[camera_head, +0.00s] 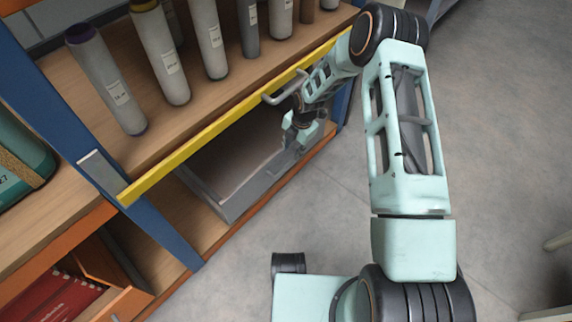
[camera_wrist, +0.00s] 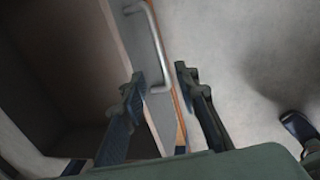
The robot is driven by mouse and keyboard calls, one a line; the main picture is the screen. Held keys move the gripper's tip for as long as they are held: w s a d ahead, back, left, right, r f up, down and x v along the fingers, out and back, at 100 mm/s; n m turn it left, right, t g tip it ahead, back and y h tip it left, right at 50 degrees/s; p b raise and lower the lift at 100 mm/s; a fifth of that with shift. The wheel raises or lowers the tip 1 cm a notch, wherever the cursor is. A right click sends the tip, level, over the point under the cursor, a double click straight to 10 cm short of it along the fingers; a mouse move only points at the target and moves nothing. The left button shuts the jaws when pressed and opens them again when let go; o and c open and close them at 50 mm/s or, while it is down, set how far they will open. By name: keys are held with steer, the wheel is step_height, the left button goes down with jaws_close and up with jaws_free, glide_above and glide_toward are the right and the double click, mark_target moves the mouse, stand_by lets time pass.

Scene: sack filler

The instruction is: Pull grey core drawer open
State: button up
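The grey core drawer (camera_head: 246,196) sits in the lower shelf bay, under the yellow-edged shelf. Its front panel and open inside show, and part of it is hidden behind my arm. In the wrist view the drawer's front (camera_wrist: 134,42) runs down the middle, with a silver bar handle (camera_wrist: 160,50) on its outer face. My gripper (camera_head: 303,134) is at the drawer's front near its right end. In the wrist view my gripper (camera_wrist: 158,80) is open, one finger on the inner side of the front panel and one on the outer side. I cannot tell whether either finger touches the handle.
The yellow shelf edge (camera_head: 215,125) runs just above the drawer, close to my wrist. Several cylinders (camera_head: 160,50) stand on that shelf. A blue upright (camera_head: 150,225) stands left of the drawer. Grey floor (camera_head: 320,215) in front is largely clear.

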mark_target(288, 165)
steer(key=f+b, duration=0.1)
steer(key=f, duration=0.2)
steer(key=a+f+b, duration=0.1)
steer(key=f, duration=0.3)
steer(key=w+f+b, duration=0.1)
steer(key=f, duration=0.2)
steer(key=shift+w+a+f+b, duration=0.1)
steer(key=shift+a+f+b, duration=0.1)
steer(key=shift+b, duration=0.15)
jaws_close()
